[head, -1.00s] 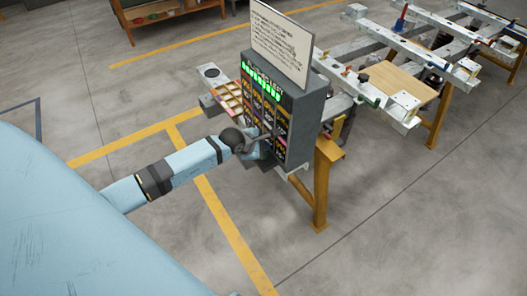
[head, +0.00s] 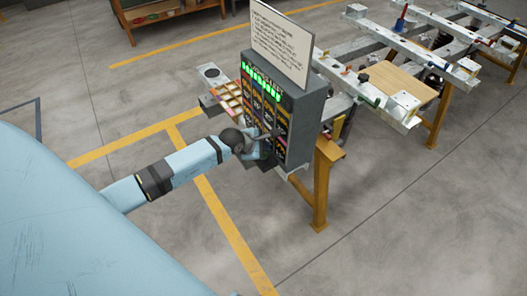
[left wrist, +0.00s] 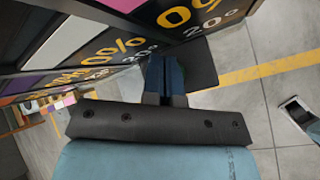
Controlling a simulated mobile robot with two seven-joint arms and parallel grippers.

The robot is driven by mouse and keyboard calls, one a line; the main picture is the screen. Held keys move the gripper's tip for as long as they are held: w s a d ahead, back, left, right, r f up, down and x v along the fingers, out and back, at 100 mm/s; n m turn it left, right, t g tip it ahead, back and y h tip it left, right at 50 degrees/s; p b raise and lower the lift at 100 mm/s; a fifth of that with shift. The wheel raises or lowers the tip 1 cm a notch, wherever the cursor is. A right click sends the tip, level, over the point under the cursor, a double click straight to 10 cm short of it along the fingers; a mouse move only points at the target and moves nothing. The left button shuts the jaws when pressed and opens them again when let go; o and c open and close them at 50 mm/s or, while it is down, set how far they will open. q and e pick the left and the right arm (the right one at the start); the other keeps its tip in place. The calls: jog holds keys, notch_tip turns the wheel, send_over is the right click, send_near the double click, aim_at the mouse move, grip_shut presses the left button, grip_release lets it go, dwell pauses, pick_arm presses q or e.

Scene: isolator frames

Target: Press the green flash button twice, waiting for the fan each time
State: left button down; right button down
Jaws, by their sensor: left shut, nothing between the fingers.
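A dark grey box-shaped control panel (head: 306,120) stands upright on a bench, with a row of bright green marks (head: 262,82) near its top and columns of small coloured labels below. I cannot make out which part is the green flash button. My left gripper (head: 272,134) is at the lower part of the panel's front face. In the left wrist view, my left gripper (left wrist: 164,72) is shut with dark blue fingers together, close to the panel face (left wrist: 110,62) with its yellow percent figures. Whether the fingertips touch it is unclear.
A white text sign (head: 281,44) stands on top of the panel. A compartment tray (head: 228,95) lies left of it. Orange bench legs (head: 321,190) stand below right. Another bench with metal rails (head: 390,105) is at the right. The floor in front is open.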

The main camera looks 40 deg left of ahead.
pick_arm(q)
jog(key=shift+f, duration=0.15)
dwell(0.5)
jog(key=shift+f+b, duration=0.3)
jog(key=shift+b, duration=0.05)
jog(key=shift+f+b, duration=0.45)
jog(key=shift+f, duration=0.1)
dwell(0.6)
jog(key=shift+r, duration=0.1)
jog(key=shift+r+p, duration=0.8)
jog(key=shift+r, duration=0.15)
jog(key=shift+r, duration=0.1)
